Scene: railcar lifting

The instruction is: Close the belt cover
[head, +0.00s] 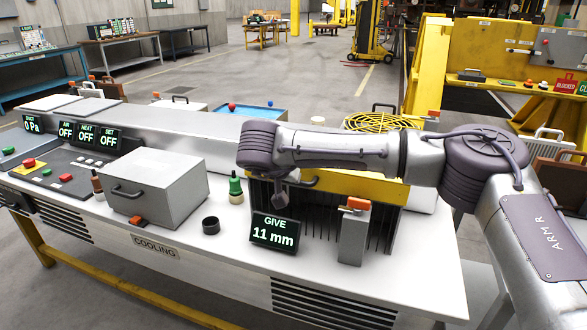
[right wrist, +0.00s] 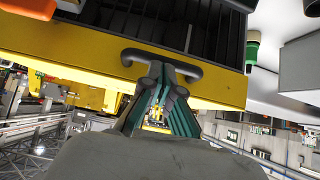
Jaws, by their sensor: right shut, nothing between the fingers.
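A yellow panel (head: 352,188), apparently the belt cover, runs along the top of a block of dark ribs on the white bench, partly behind my right arm. Its yellow edge (right wrist: 85,62) and dark bar handle (right wrist: 190,70) show upside down in the right wrist view. My right gripper (right wrist: 162,75) is shut and empty, its fingertips overlapping the middle of the handle in that view; whether they touch it I cannot tell. My left gripper is not in view.
A display reading "GIVE 11 mm" (head: 274,231) and a grey post with an orange top (head: 353,235) stand before the ribs. Left are a green bottle (head: 236,188), a dark cup (head: 210,225) and a grey box (head: 155,187).

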